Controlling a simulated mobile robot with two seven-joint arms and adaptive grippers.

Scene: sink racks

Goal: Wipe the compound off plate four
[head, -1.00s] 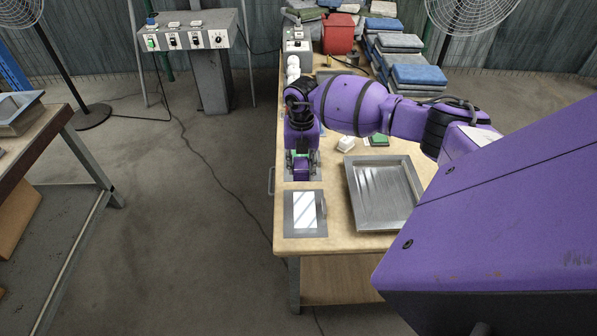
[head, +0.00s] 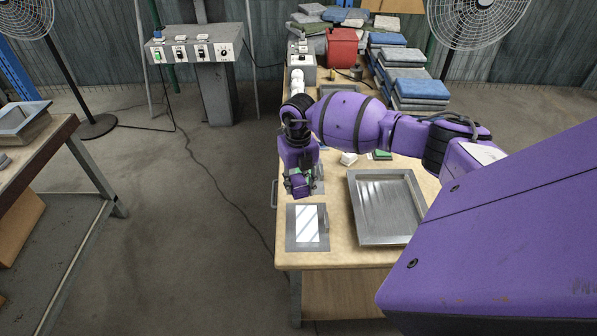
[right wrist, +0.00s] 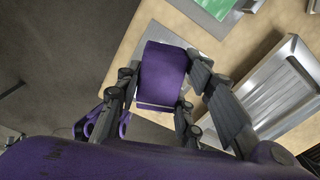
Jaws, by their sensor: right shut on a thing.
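My right gripper (head: 299,188) is shut on a purple block-like thing, which shows between the fingers in the right wrist view (right wrist: 160,75). The gripper is over the table, just beyond the nearest plate. That plate (head: 292,242) is grey with a bright, mirror-like middle; the held thing partly hides what seems the same plate in the wrist view (right wrist: 206,46). A farther plate (head: 319,187) is mostly hidden by my gripper; green shows on a plate at the top of the wrist view (right wrist: 217,8). I cannot read plate numbers. My left gripper is out of view.
A shallow metal tray (head: 352,215) stands right of the nearest plate. A small white block (head: 348,159) and a green block (head: 382,155) lie beyond it. A red bin (head: 342,47) and folded cloths (head: 420,83) crowd the table's far end. Open floor lies left.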

